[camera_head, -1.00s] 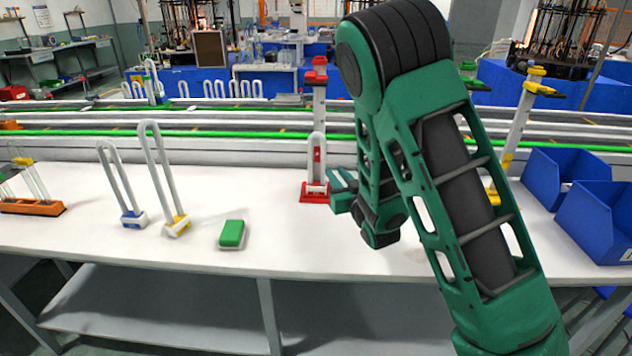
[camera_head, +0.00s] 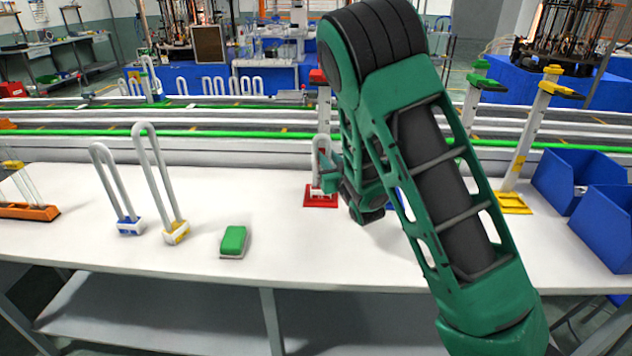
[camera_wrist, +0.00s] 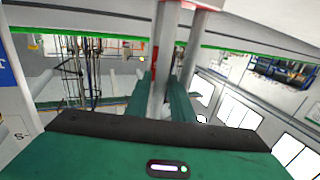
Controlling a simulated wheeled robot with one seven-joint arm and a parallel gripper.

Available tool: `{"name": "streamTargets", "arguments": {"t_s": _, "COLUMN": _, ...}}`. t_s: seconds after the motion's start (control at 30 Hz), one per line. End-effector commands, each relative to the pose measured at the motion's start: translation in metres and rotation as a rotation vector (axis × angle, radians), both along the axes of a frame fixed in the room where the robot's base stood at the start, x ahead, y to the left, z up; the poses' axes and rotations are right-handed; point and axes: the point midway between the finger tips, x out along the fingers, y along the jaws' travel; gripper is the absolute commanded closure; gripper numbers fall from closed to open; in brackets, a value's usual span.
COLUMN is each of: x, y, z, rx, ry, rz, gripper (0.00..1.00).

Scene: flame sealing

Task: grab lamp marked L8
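A U-shaped lamp (camera_head: 318,150) with pale tubes stands upright in a stand with a red base (camera_head: 320,201), left of my gripper. In the wrist view its two tubes (camera_wrist: 160,55) run up to a pale base with red at the top edge. My gripper (camera_head: 330,170) is at the lamp in the head view. In the wrist view my gripper (camera_wrist: 162,108) has its dark green fingers apart, around the near tube; I see no clear grip. Two more U-shaped lamps stand to the left, one with a blue base (camera_head: 130,226) and one with a yellow base (camera_head: 176,232). No L8 mark is legible.
A green-topped block (camera_head: 233,240) lies near the front edge. An orange rack (camera_head: 28,211) stands at far left. A stand with a yellow base (camera_head: 513,203) and blue bins (camera_head: 604,225) are at right. The table's front middle (camera_head: 300,250) is clear.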

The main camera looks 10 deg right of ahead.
Motion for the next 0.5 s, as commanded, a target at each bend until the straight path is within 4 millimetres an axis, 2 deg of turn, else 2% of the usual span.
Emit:
{"name": "streamTargets", "arguments": {"t_s": 0.23, "x": 0.0010, "y": -0.0045, "z": -0.0006, "rx": -0.001, "ry": 0.001, "rz": -0.005, "gripper": 0.79}}
{"name": "streamTargets", "arguments": {"t_s": 0.3, "x": 0.0009, "y": -0.0057, "z": -0.0008, "rx": 0.000, "ry": 0.001, "rz": -0.007, "gripper": 0.96}}
{"name": "streamTargets", "arguments": {"t_s": 0.33, "x": 0.0009, "y": -0.0064, "z": -0.0008, "rx": -0.001, "ry": 0.001, "rz": -0.008, "gripper": 1.00}}
{"name": "streamTargets", "arguments": {"t_s": 0.5, "x": 0.0009, "y": -0.0085, "z": -0.0003, "rx": -0.001, "ry": 0.000, "rz": -0.010, "gripper": 1.00}}
